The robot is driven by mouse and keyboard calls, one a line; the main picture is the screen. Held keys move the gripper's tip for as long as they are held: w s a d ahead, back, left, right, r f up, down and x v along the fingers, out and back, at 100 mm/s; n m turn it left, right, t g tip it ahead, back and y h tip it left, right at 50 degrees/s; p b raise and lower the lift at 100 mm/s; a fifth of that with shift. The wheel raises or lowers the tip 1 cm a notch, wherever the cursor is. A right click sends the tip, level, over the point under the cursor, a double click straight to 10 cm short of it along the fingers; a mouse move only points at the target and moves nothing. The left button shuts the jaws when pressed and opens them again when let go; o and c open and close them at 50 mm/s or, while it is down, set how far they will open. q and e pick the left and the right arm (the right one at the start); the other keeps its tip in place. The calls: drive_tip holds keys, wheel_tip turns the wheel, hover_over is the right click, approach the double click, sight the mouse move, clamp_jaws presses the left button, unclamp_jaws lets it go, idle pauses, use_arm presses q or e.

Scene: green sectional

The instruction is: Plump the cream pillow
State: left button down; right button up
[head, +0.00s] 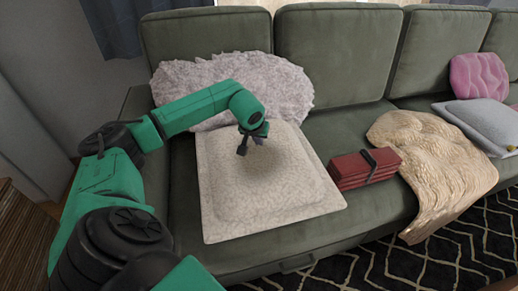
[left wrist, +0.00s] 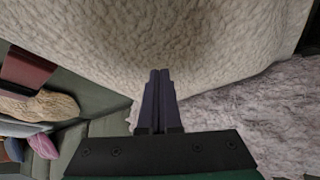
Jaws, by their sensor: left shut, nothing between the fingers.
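The cream pillow (head: 265,190) lies flat on the left seat of the green sofa in the head view. Its textured cover also fills the upper part of the left wrist view (left wrist: 170,35). My left gripper (head: 243,150) is above the far part of the pillow, pointing down, with a soft shadow on the cover below it. In the left wrist view its fingers (left wrist: 160,75) are together with nothing between them. I cannot tell whether the fingertips touch the cover. My right gripper is not in view.
A fluffy grey-pink pillow (head: 290,88) leans on the backrest behind. Strapped red books (head: 362,170) lie right of the cream pillow. A tan throw (head: 435,165) drapes over the seat edge. Grey (head: 485,122) and pink (head: 479,75) pillows are farther right.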

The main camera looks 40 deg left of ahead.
use_arm(q)
drive_tip(key=shift+s+f, duration=0.1)
drive_tip(key=shift+f, duration=0.05)
idle(0.3)
drive_tip(key=shift+r+p, duration=0.45)
drive_tip(key=shift+p, duration=0.1)
drive_tip(key=shift+r, duration=0.15)
drive_tip(key=shift+r, duration=0.1)
wheel_tip(320, 180, up, 6)
drive_tip(key=p, duration=0.5)
